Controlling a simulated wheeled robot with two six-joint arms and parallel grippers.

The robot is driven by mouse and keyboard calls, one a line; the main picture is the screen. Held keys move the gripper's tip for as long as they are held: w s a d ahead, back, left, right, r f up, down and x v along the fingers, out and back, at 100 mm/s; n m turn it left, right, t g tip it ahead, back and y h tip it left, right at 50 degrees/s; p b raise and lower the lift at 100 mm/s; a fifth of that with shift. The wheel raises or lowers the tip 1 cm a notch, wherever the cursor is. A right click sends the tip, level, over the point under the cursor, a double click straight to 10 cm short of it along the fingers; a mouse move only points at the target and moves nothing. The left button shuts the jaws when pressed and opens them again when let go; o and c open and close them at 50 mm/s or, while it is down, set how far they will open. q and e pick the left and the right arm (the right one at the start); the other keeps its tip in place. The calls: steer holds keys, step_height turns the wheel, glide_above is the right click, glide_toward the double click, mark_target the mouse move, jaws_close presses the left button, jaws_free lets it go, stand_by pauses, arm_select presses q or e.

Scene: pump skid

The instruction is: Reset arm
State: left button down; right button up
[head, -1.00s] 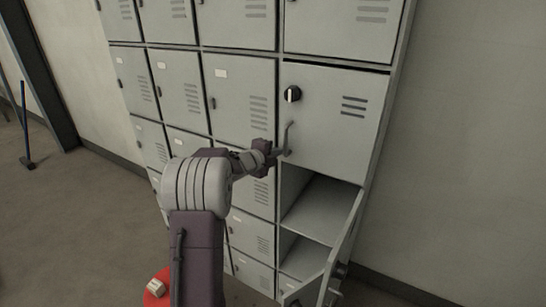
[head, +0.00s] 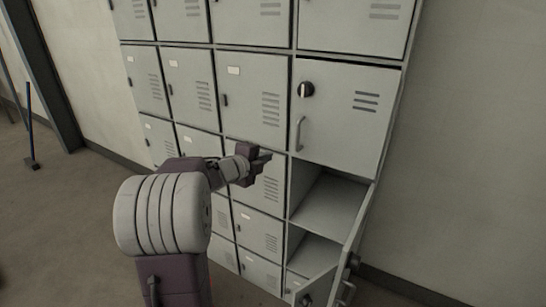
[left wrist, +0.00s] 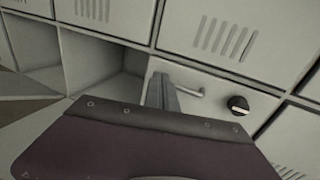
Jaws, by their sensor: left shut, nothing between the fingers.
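My left gripper (head: 264,157) is shut and empty in front of the grey lockers, left of and below the handle (head: 300,133) of a closed locker door (head: 342,118). It is apart from that handle. The door also has a black round knob (head: 306,90). In the left wrist view my shut fingers (left wrist: 162,92) stand in front of the same door, with the handle (left wrist: 188,91) and knob (left wrist: 238,105) to their right. My right gripper is not in view.
Below the closed door is an open locker compartment (head: 330,200) with a shelf. Its door (head: 352,235) swings outward at lower right. A blue-handled tool (head: 30,130) leans at far left. Floor (head: 70,220) at left is clear.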

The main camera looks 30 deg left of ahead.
arm_select(q)
steer(key=d+f+g+h, duration=0.1)
steer(key=d+f+h, duration=0.2)
steer(key=d, duration=1.3)
steer(key=s+d+f+n+g+y, duration=0.25)
steer(key=s+f+n+g, duration=0.35)
steer(key=s+f+n, duration=0.65)
steer(key=s+f+n+g, duration=0.6)
steer(key=s+f, duration=0.2)
steer(key=s, duration=0.5)
steer(key=shift+s+a+y, duration=0.2)
steer(key=shift+a+y, duration=0.05)
steer(key=shift+y, duration=0.2)
